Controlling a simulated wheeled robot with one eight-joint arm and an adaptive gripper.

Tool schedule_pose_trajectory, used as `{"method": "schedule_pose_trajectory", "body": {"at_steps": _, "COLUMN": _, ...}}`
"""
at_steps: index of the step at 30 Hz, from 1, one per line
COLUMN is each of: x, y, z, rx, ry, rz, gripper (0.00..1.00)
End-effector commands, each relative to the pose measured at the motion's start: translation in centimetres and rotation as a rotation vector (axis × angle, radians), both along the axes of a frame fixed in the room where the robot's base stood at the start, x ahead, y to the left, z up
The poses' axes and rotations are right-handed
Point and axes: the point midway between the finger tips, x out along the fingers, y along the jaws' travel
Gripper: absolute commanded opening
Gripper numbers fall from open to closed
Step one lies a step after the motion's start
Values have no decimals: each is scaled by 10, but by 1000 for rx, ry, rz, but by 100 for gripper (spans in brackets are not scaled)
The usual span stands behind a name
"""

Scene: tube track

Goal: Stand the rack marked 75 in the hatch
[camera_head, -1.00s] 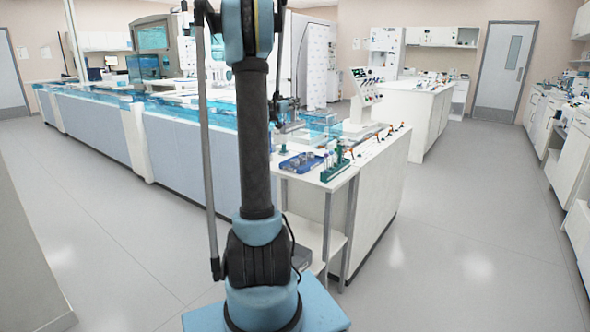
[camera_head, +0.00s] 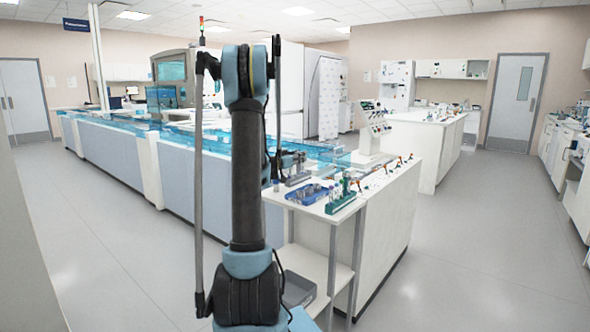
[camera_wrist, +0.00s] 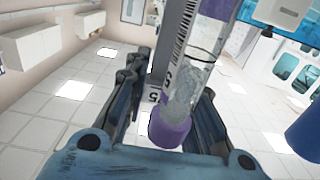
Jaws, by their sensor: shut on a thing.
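My gripper (camera_wrist: 165,105) is shut on a narrow grey rack (camera_wrist: 158,62) in the wrist view. A white label with a "5" shows on the rack between the fingers; the rest of its mark is hidden. A clear tube (camera_wrist: 205,72) with a barcode and a purple cap (camera_wrist: 170,130) is at the rack, cap end near my fingers. The wrist picture is upside down, with the ceiling below. In the head view my arm hides most of the gripper and rack. I cannot make out the hatch with certainty in either view.
A blue tray (camera_head: 308,194) and a green rack with tubes (camera_head: 342,202) stand on the near bench corner (camera_head: 330,213). A long blue-topped track (camera_head: 110,118) runs along the bench to the left. A control panel (camera_head: 374,118) stands farther back. Open floor (camera_head: 460,260) lies right.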

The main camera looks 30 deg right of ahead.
Motion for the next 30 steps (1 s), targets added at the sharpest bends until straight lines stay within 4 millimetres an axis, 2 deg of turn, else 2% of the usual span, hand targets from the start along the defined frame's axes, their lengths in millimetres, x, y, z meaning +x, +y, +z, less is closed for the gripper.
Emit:
{"method": "schedule_pose_trajectory", "body": {"at_steps": 10, "x": 0, "y": 0, "z": -37, "rx": 0, "ry": 0, "rz": 0, "gripper": 0}}
{"method": "schedule_pose_trajectory", "body": {"at_steps": 22, "x": 0, "y": 0, "z": -41, "rx": 0, "ry": 0, "rz": 0, "gripper": 0}}
{"method": "schedule_pose_trajectory", "body": {"at_steps": 23, "x": 0, "y": 0, "z": -41, "rx": 0, "ry": 0, "rz": 0, "gripper": 28}}
{"method": "schedule_pose_trajectory", "body": {"at_steps": 25, "x": 0, "y": 0, "z": -41, "rx": 0, "ry": 0, "rz": 0, "gripper": 43}}
{"method": "schedule_pose_trajectory", "body": {"at_steps": 30, "x": 0, "y": 0, "z": -41, "rx": 0, "ry": 0, "rz": 0, "gripper": 43}}
